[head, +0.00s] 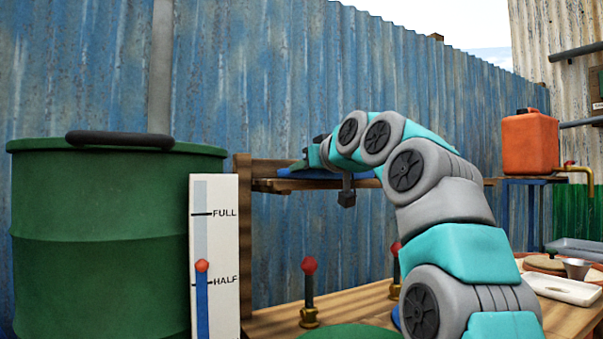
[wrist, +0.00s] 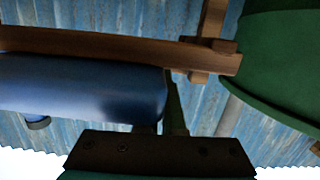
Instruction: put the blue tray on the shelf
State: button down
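The blue tray (head: 325,173) shows as a thin blue shape at the level of the wooden shelf (head: 268,185), by the blue corrugated wall. In the wrist view the tray (wrist: 80,88) fills the left side, close along the brown shelf edge (wrist: 110,44). My gripper (head: 316,155) is at the tray's left end, at shelf height. In the wrist view my gripper (wrist: 162,122) has one dark finger against the tray's end; the other is mostly hidden by the tray. It appears shut on the tray's edge. Whether the tray's underside rests on the shelf is hidden.
A green drum (head: 110,235) and a white FULL/HALF gauge (head: 215,250) stand left of the shelf. Two red-knobbed posts (head: 309,280) rise from the wooden table below. An orange can (head: 530,142) stands on a stand at right. A white dish (head: 565,288) lies on the table.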

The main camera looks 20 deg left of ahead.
jog(key=c, duration=1)
grip_release()
jog(key=shift+c, duration=0.2)
jog(key=shift+r, duration=0.1)
jog(key=b+v, duration=0.2)
jog(key=v, duration=1)
jog(key=shift+b, duration=0.35)
